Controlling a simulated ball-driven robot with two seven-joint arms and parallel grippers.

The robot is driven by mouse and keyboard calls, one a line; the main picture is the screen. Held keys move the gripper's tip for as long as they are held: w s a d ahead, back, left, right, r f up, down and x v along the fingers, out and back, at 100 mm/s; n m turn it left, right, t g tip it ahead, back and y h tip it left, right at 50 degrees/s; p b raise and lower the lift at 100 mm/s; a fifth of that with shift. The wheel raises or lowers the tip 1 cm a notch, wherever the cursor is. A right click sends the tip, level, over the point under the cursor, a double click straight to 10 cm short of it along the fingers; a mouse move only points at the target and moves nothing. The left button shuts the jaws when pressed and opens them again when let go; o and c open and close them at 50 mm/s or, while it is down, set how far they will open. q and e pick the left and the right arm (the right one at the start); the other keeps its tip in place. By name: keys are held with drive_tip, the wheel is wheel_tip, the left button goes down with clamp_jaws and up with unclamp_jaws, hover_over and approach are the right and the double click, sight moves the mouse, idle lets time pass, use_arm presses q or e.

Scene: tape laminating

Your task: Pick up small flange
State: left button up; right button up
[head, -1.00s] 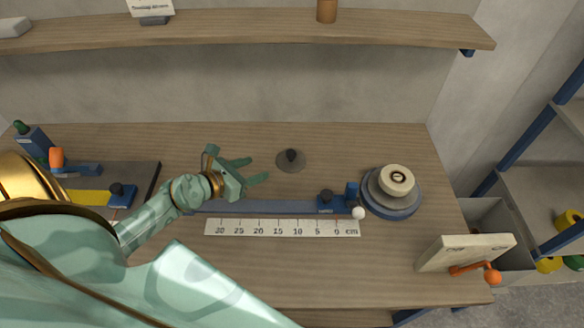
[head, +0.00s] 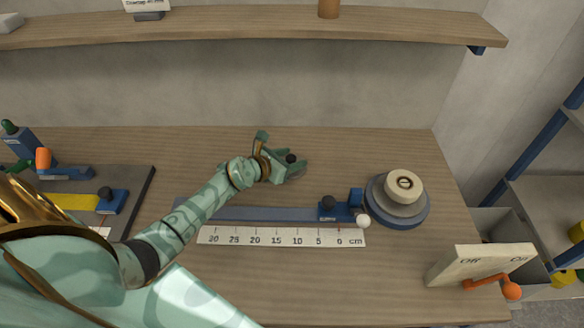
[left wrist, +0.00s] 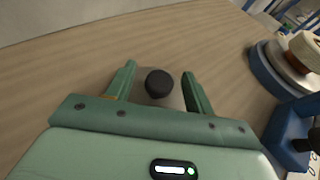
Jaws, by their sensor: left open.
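The small flange is a grey disc with a black knob (head: 291,158) on the table, mostly hidden behind my left gripper in the head view. My left gripper (head: 298,167) is open at the flange. In the left wrist view the black knob (left wrist: 159,83) stands between the two spread fingers of the left gripper (left wrist: 158,85), with a visible space on each side. Only a little of the disc shows there. My right gripper is not in view.
A blue rail (head: 260,213) and a white ruler (head: 280,237) lie in front of the flange. A round blue-based turntable (head: 402,219) with a cream roll (head: 404,185) stands to the right. An off/on switch box (head: 470,264) with an orange lever is at front right. The table behind is clear.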

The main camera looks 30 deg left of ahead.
use_arm(q)
drive_tip(key=shift+w+f, duration=0.1)
drive_tip(key=shift+w, duration=0.15)
drive_tip(key=shift+s, duration=0.1)
drive_tip(key=c, duration=1.1)
drive_tip(key=shift+r, duration=0.2)
drive_tip(key=shift+c, duration=0.2)
